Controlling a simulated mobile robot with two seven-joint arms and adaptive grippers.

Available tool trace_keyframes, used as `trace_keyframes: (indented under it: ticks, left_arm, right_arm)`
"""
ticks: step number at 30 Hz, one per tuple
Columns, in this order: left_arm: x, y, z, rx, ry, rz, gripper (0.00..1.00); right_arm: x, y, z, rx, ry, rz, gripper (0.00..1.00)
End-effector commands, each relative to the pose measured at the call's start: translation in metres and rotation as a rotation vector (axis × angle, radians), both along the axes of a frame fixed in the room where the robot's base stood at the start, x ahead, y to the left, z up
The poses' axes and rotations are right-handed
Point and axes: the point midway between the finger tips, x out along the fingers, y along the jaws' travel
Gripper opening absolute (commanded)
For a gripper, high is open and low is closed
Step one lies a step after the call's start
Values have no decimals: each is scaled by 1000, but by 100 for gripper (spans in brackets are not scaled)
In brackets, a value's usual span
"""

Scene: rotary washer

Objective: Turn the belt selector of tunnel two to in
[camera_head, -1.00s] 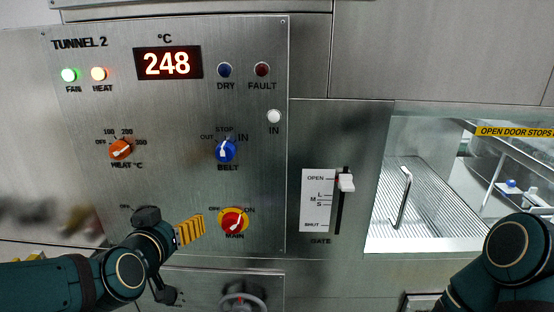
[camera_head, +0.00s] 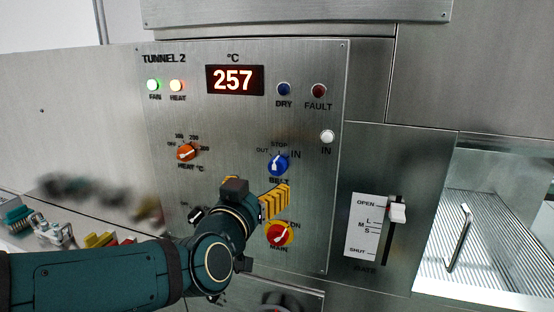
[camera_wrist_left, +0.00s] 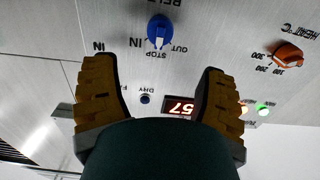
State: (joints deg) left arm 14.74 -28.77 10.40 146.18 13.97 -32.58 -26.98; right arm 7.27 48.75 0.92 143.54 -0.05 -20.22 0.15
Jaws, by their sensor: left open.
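The blue belt selector (camera_head: 278,163) sits on the tunnel 2 panel (camera_head: 320,230), with OUT, STOP and IN marked around it. Its white pointer appears to be at STOP. In the left wrist view the picture is upside down and the blue knob (camera_wrist_left: 159,31) is at the top, beyond the fingertips. My left gripper (camera_head: 275,200) is just below the selector in the head view, with yellow fingers. The left wrist view shows the left gripper (camera_wrist_left: 155,68) open and empty, its fingers apart from the knob. My right gripper is not in view.
The red and yellow main switch (camera_head: 280,234) is close below my left gripper. The orange heat knob (camera_head: 187,152) is to the left. The pale IN lamp (camera_head: 327,136) and gate lever (camera_head: 397,212) are to the right. The display (camera_head: 234,80) reads 257.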

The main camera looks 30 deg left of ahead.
Motion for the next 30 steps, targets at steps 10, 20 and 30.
trace_keyframes:
  ticks: [10, 20, 30]
  left_arm:
    - [51, 12, -3, -1, 2, -1, 72]
    - [93, 22, -1, -1, 0, -1, 72]
    - [100, 24, -1, -1, 0, -1, 72]
  right_arm:
    - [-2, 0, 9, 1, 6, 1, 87]
    - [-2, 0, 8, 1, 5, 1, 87]
    - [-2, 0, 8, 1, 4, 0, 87]
